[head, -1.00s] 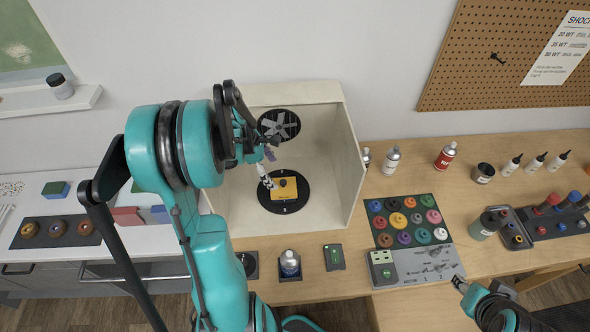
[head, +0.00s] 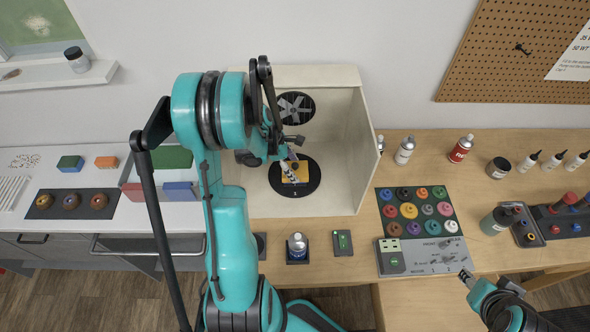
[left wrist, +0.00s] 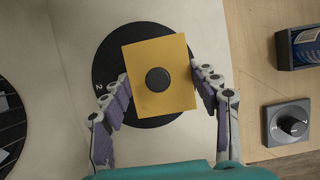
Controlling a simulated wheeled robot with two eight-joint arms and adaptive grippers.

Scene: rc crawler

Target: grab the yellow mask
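The yellow mask (left wrist: 160,62) is a flat yellow rectangle with a black round knob (left wrist: 157,80) in its middle. It lies on a black round turntable (left wrist: 106,60) inside the white booth. In the head view the mask (head: 294,170) is partly covered by my left gripper (head: 292,162). In the left wrist view my left gripper (left wrist: 166,90) is open, with one finger at each side of the mask; I cannot tell whether they touch it. My right gripper (head: 464,277) is at the lower right, away from the mask; its fingers are too small to judge.
The booth's right wall (head: 364,150) and a fan (head: 295,107) at its back are close to my left arm.

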